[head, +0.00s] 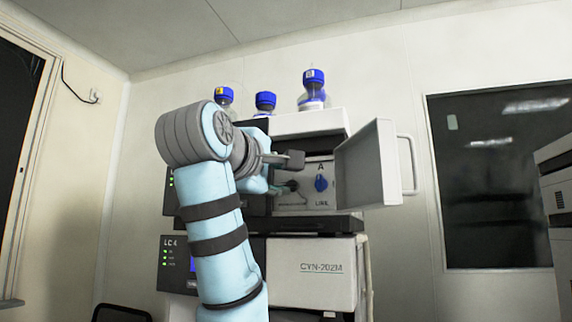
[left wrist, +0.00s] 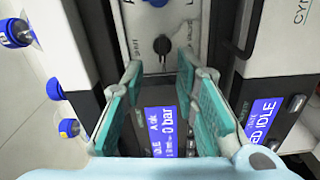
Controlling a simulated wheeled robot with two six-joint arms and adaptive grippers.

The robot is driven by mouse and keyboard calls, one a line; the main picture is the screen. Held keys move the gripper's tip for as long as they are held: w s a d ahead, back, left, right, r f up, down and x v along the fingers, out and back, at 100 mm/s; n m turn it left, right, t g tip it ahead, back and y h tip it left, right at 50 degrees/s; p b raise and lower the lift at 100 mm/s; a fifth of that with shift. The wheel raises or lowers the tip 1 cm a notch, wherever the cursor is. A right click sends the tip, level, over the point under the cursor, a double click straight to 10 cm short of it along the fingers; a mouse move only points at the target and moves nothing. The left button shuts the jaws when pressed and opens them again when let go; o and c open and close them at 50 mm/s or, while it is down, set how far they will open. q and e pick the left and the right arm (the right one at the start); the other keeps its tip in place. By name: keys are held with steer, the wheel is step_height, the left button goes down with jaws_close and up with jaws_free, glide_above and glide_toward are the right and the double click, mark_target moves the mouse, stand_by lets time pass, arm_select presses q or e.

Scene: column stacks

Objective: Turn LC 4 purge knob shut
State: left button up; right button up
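The LC 4 stack stands ahead, with its label (head: 171,243) on the lower module. Above, a panel behind an open door bears a blue knob (head: 321,184) under an "A" and a dark knob (head: 292,186) to its left. In the left wrist view the dark knob (left wrist: 161,46) sits beyond my fingertips, and the blue knob (left wrist: 158,3) is cut by the top edge. I cannot read which is the purge knob. My left gripper (left wrist: 160,64) is open and empty, apart from the dark knob. My right gripper is out of view.
The open door (head: 362,165) with its handle (head: 409,165) swings out at the right of the panel. Blue-capped bottles (head: 313,88) stand on top. The lower CYN-202M module (head: 315,285) sits below. Screens (left wrist: 163,132) reading IDLE show in the left wrist view.

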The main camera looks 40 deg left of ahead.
mark_target(288, 185)
arm_select(q)
steer(key=p+x, duration=0.1)
steer(key=x, duration=0.5)
steer(key=shift+d+f, duration=0.15)
steer(key=shift+f, duration=0.05)
steer(key=shift+s, duration=0.25)
jaws_close()
